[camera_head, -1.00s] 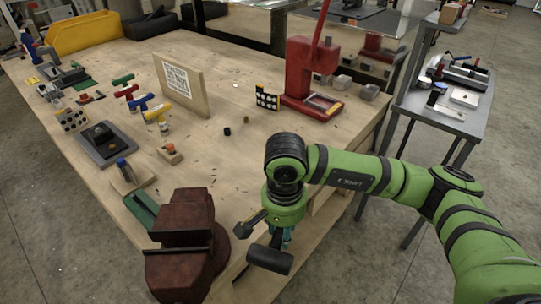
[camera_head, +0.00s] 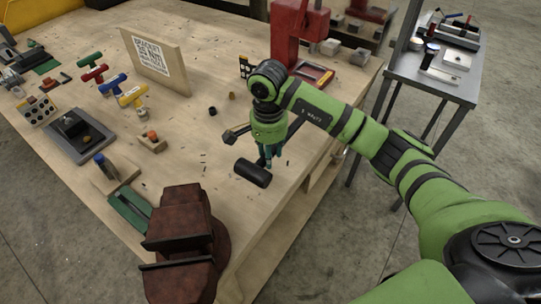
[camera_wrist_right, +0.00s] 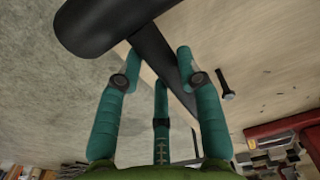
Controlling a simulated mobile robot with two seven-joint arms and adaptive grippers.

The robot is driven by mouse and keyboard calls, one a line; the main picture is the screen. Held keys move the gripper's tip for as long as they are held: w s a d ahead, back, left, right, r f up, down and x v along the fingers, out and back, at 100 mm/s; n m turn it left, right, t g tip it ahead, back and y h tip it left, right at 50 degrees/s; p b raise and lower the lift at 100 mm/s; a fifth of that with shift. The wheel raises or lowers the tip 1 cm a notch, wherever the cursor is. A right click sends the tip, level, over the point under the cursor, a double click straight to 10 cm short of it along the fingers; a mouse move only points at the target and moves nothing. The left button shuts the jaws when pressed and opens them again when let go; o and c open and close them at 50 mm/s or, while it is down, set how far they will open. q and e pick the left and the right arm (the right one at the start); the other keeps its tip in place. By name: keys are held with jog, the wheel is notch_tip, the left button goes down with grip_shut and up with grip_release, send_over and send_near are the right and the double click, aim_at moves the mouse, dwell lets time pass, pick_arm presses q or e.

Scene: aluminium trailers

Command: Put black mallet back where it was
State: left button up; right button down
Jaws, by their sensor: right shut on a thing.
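The black mallet's head (camera_head: 252,173) shows in the head view just below my right gripper (camera_head: 269,160), over the front right part of the wooden workbench (camera_head: 205,130). In the right wrist view, the mallet's thick round head (camera_wrist_right: 92,25) is at the top left. Its dark handle (camera_wrist_right: 153,48) runs down to the right between the teal fingers of my right gripper (camera_wrist_right: 160,70), which are shut on it. The far end of the handle is partly hidden by the fingers. I cannot tell how high the mallet is above the bench. My left gripper is not in view.
A dark red vise (camera_head: 180,245) stands at the front corner. A red press (camera_head: 298,35) stands behind my right arm. A wooden sign block (camera_head: 157,62), coloured T-handled tools (camera_head: 132,96) and small trays (camera_head: 78,135) occupy the left. The bench middle is mostly clear.

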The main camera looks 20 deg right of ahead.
jog(key=shift+w+d+f, duration=0.25)
jog(key=shift+w+f, duration=0.05)
jog(key=shift+w, duration=0.2)
jog(key=shift+f+p, duration=0.4)
notch_tip(320, 180, down, 3)
jog(key=shift+p, duration=0.65)
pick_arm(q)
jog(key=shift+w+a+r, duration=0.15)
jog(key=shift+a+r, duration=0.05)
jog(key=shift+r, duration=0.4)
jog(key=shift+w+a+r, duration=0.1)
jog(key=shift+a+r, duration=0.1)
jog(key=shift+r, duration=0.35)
pick_arm(e)
jog(key=shift+f, duration=0.1)
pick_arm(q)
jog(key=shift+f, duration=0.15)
pick_arm(e)
jog(key=shift+f, duration=0.1)
jog(key=shift+f+b, duration=0.15)
jog(key=shift+b, duration=0.2)
jog(key=c, duration=0.8)
grip_release()
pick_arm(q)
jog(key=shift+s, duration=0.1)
